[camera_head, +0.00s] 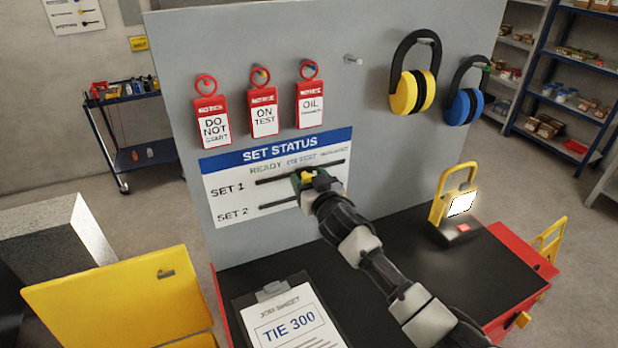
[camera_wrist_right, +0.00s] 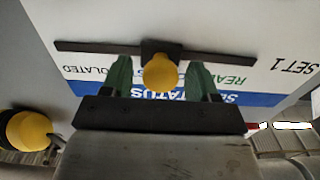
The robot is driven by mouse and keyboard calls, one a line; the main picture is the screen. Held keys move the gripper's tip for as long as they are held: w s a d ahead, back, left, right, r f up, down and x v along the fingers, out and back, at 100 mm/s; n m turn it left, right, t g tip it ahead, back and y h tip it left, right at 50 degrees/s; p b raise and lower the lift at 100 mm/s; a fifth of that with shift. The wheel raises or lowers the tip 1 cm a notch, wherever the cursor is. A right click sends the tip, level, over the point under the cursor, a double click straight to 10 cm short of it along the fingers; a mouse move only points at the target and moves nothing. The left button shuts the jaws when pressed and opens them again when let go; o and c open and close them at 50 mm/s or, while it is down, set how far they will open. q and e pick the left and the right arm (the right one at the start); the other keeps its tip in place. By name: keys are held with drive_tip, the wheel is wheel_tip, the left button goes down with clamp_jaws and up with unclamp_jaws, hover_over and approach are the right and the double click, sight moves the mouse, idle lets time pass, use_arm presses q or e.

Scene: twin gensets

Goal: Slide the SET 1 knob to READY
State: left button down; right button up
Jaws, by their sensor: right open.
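The SET STATUS board (camera_head: 228,190) hangs on a grey panel, with READY (camera_head: 266,169) at the left of its column words. The SET 1 slot (camera_head: 272,180) is a dark horizontal bar. Its yellow knob (camera_head: 307,176) sits near the middle of the slot, about under ON TEST. My right gripper (camera_head: 311,182) is at the knob. In the right wrist view, which is upside down, the knob (camera_wrist_right: 159,72) stands between the two green fingers of the open gripper (camera_wrist_right: 160,84), with small gaps visible. The SET 2 knob is hidden. My left gripper is not in view.
Red tags (camera_head: 263,112) hang above the board, with a bare peg (camera_head: 353,59) beside them. Yellow ear defenders (camera_head: 404,92) and blue ones (camera_head: 458,107) hang at right. A clipboard (camera_head: 292,322) and a lit yellow lamp (camera_head: 460,204) are on the black top below.

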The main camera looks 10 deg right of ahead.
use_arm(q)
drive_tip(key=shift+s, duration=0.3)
use_arm(e)
drive_tip(key=shift+w, duration=0.15)
drive_tip(key=shift+c, duration=0.4)
